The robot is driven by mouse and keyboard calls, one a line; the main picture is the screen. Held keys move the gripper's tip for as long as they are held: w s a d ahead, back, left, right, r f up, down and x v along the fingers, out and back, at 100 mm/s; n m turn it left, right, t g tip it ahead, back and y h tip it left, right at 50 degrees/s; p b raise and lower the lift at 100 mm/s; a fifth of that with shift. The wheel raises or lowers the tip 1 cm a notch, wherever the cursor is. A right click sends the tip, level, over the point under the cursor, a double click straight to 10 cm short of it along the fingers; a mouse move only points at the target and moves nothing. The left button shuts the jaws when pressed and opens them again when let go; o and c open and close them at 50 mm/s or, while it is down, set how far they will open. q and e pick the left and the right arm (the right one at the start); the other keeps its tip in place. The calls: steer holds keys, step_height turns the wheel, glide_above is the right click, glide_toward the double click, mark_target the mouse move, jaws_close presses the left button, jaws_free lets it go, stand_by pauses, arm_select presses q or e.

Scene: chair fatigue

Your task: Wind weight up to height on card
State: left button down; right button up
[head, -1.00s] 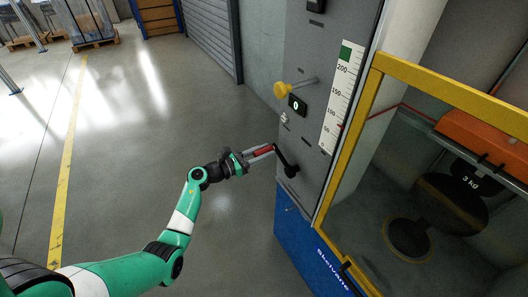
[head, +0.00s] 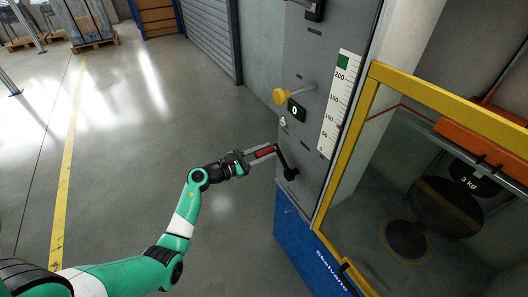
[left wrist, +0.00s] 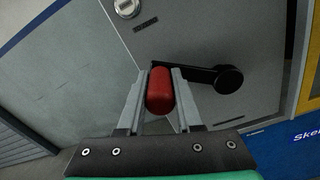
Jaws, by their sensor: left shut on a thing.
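My left gripper (head: 258,154) is shut on the red grip (left wrist: 160,92) of the crank; in the left wrist view a finger lies on each side of it. The black crank arm (head: 281,158) runs from the grip down to its hub (head: 291,174) on the grey panel. The card (head: 340,103) is a white upright scale with a green patch at its top. The dark weight (head: 474,178), marked 3 kg, is behind the clear guard at the right. My right gripper is not in view.
A yellow knob (head: 280,97) sticks out from the panel above the crank, beside a small display (head: 296,110) showing 0. A yellow frame (head: 347,166) borders the guard.

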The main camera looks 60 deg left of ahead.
arm_select(q)
steer(key=shift+r, duration=0.25)
steer(key=c, duration=0.6)
jaws_free()
steer(key=shift+f, duration=0.1)
steer(key=shift+s, duration=0.15)
steer(key=s+p, duration=0.1)
steer(key=s, duration=0.2)
steer(key=s+p, duration=0.1)
steer(key=s, duration=0.3)
steer(key=s+d+p, duration=0.1)
steer(key=s, duration=0.3)
steer(key=shift+s, duration=0.2)
steer(key=shift+w, duration=0.1)
